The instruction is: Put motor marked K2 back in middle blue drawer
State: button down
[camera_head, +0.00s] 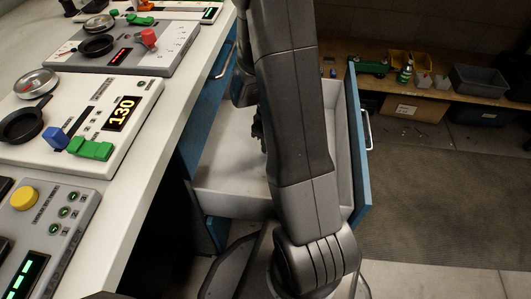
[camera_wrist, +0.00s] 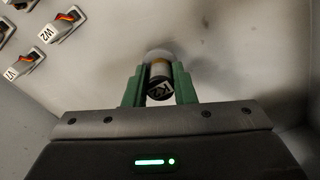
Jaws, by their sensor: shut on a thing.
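In the wrist view, my gripper (camera_wrist: 159,88) is shut on a small cylindrical motor (camera_wrist: 160,72). The motor is between the two green fingers, over the pale inside of a drawer. In the head view, the open blue-fronted drawer (camera_head: 226,184) extends from the bench, and my arm reaches down into it and hides part of it. The gripper is mostly hidden behind the arm there. Whether the motor touches the drawer floor cannot be told.
Other motors lie at the upper left in the wrist view, one labelled W2 (camera_wrist: 60,25) and one labelled V1 (camera_wrist: 25,63). The drawer walls rise around the gripper. The white bench (camera_head: 150,135) with test devices stands left. A wooden shelf (camera_head: 440,88) with bins is behind.

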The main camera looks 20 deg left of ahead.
jog(key=shift+f+b, duration=0.75)
jog(key=shift+f, duration=1.5)
jog(key=shift+f, duration=0.2)
jog(key=c, duration=1.2)
grip_release()
notch_tip(320, 180, up, 12)
jog(key=p, duration=0.4)
jog(key=shift+r, duration=0.2)
